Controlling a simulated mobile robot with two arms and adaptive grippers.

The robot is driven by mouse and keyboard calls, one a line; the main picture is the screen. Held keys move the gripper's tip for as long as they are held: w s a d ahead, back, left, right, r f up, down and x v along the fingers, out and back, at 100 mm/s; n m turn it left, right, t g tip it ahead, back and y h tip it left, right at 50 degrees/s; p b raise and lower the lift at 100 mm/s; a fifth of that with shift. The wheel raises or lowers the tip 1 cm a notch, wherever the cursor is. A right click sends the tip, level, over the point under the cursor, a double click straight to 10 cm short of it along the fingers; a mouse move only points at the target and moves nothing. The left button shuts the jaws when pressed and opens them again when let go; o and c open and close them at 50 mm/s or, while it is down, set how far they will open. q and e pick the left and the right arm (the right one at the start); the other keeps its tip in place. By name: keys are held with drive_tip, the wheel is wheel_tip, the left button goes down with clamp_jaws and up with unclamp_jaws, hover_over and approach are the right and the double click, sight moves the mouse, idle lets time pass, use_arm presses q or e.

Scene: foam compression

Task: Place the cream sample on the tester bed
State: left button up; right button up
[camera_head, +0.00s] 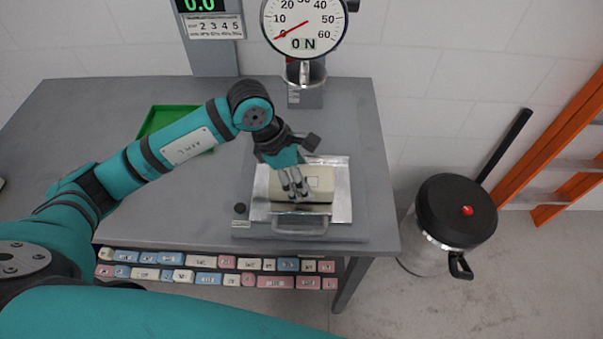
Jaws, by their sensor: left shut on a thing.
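The cream sample (320,184) is a pale block at the tester, over the middle of the metal tester bed (342,205). I cannot tell from this angle whether it rests on the bed or hangs slightly above it. My left gripper (294,188) reaches in from the upper left and is shut on the sample, its fingers covering part of the block's left side. The tester's round plunger (305,72) stands behind, under the dial gauge (304,22), which reads about 0 N. My right gripper is not in view.
A green tray (160,118) lies on the grey table (100,100), partly behind my left arm. A bed handle (300,226) faces the front edge. Colored labelled blocks (206,270) line a shelf below. A black-lidded bin (455,210) and an orange ladder (550,140) stand right.

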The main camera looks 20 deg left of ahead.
use_arm(q)
drive_tip(key=shift+f+b, duration=0.25)
drive_tip(key=shift+b, duration=0.05)
drive_tip(key=o, duration=0.8)
drive_tip(key=shift+r, duration=0.1)
drive_tip(key=shift+o, duration=0.3)
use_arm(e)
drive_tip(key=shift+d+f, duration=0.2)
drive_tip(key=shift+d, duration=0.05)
use_arm(q)
drive_tip(key=shift+r, duration=0.1)
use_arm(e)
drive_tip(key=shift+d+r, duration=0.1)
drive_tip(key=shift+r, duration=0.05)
use_arm(q)
drive_tip(key=shift+a+r, duration=0.1)
drive_tip(key=shift+r, duration=0.1)
drive_tip(key=b+v, duration=0.2)
drive_tip(key=v, duration=0.8)
drive_tip(key=shift+a+r+b, duration=0.1)
drive_tip(key=shift+r+b, duration=0.25)
drive_tip(key=shift+s+a+r, duration=0.15)
drive_tip(key=shift+r, duration=0.3)
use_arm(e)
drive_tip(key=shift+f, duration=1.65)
